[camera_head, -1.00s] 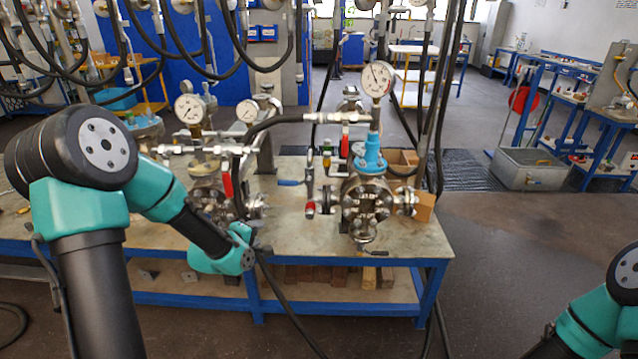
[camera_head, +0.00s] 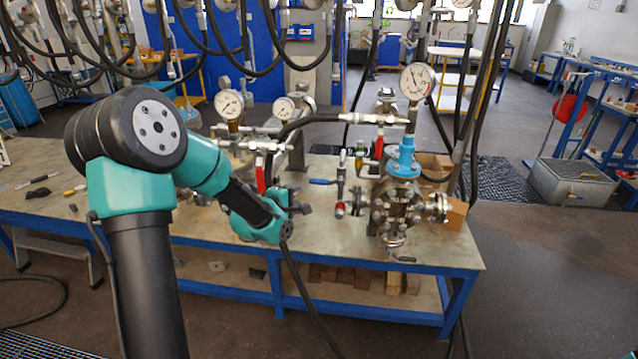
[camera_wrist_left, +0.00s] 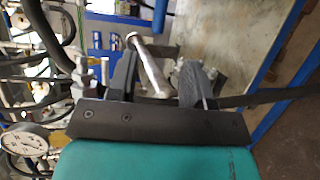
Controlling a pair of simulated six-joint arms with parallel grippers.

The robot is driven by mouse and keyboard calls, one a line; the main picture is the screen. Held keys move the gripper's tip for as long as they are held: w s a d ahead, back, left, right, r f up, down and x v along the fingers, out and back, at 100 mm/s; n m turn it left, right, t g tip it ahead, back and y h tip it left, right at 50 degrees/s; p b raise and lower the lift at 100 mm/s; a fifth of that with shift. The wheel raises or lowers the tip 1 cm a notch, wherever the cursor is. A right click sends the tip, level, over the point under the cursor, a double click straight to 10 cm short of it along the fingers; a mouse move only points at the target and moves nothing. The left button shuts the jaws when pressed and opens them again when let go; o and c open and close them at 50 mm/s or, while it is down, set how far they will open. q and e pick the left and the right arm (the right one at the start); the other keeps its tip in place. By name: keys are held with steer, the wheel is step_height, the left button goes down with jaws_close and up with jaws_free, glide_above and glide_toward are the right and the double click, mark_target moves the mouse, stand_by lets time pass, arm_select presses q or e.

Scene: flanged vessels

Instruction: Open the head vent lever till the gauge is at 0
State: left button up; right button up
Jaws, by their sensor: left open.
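The right flanged vessel (camera_head: 397,208) stands on the bench with a blue fitting (camera_head: 404,160) and a white dial gauge (camera_head: 417,82) above it; its needle points up and left, but the figures are too small to read. A red lever (camera_head: 378,146) and a blue lever (camera_head: 322,182) sit to its left. Which lever is the head vent is not clear. My left gripper (camera_head: 300,203) is left of this vessel, in front of the left vessel. In the left wrist view my open jaws (camera_wrist_left: 153,85) have a metal rod (camera_wrist_left: 148,62) showing between them; contact cannot be told.
Two more gauges, one on the left (camera_head: 229,104) and one beside it (camera_head: 284,109), stand over the left vessel, which my arm partly hides. Another red lever (camera_head: 260,178) hangs there. Black hoses (camera_head: 484,90) hang at the right.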

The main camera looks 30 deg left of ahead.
mark_target(317, 183)
arm_select(q)
steer(key=w+f, duration=0.1)
steer(key=w, duration=0.8)
steer(key=w+f, duration=0.1)
steer(key=w, duration=0.4)
steer(key=shift+d+f, duration=0.1)
steer(key=shift+f, duration=0.2)
jaws_close()
